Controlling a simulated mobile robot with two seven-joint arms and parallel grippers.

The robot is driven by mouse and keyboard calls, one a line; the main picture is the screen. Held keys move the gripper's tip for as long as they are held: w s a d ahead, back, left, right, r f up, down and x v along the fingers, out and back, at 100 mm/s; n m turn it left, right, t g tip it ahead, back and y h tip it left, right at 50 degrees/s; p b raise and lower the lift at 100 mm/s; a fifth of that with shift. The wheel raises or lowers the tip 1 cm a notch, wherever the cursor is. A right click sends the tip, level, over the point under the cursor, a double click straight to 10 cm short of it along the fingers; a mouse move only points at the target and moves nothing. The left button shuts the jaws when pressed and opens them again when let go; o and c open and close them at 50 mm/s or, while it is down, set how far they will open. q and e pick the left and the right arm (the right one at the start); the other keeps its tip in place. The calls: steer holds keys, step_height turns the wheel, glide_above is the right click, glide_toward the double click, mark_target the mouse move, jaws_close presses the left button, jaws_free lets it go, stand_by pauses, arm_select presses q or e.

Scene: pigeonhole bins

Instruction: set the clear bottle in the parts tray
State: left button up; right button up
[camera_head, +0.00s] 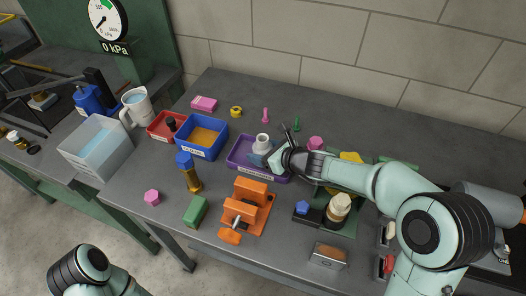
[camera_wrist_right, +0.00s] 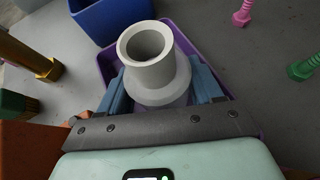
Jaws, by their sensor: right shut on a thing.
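In the head view my right gripper (camera_head: 262,159) reaches in from the right over the purple tray (camera_head: 236,152), whose label I cannot read. The bottle is upright over this tray; its base is hidden, so I cannot tell whether it touches the floor. My left gripper is out of view.
A blue bin (camera_head: 211,153) and a red bin (camera_head: 155,131) stand left of the purple tray. Bolts (camera_head: 265,114) stand behind. The wall closes the back.

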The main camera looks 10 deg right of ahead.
steer(key=o, duration=0.9)
steer(key=shift+f, duration=0.1)
steer(key=shift+o, duration=0.2)
steer(key=p+v, duration=0.1)
steer(key=v, duration=0.5)
steer(key=shift+s+d+r, duration=0.1)
steer(key=shift+d+r, duration=0.05)
steer(key=shift+r, duration=0.1)
steer(key=shift+s+d+r, duration=0.2)
steer(key=shift+s+d, duration=0.05)
steer(key=shift+s, duration=0.25)
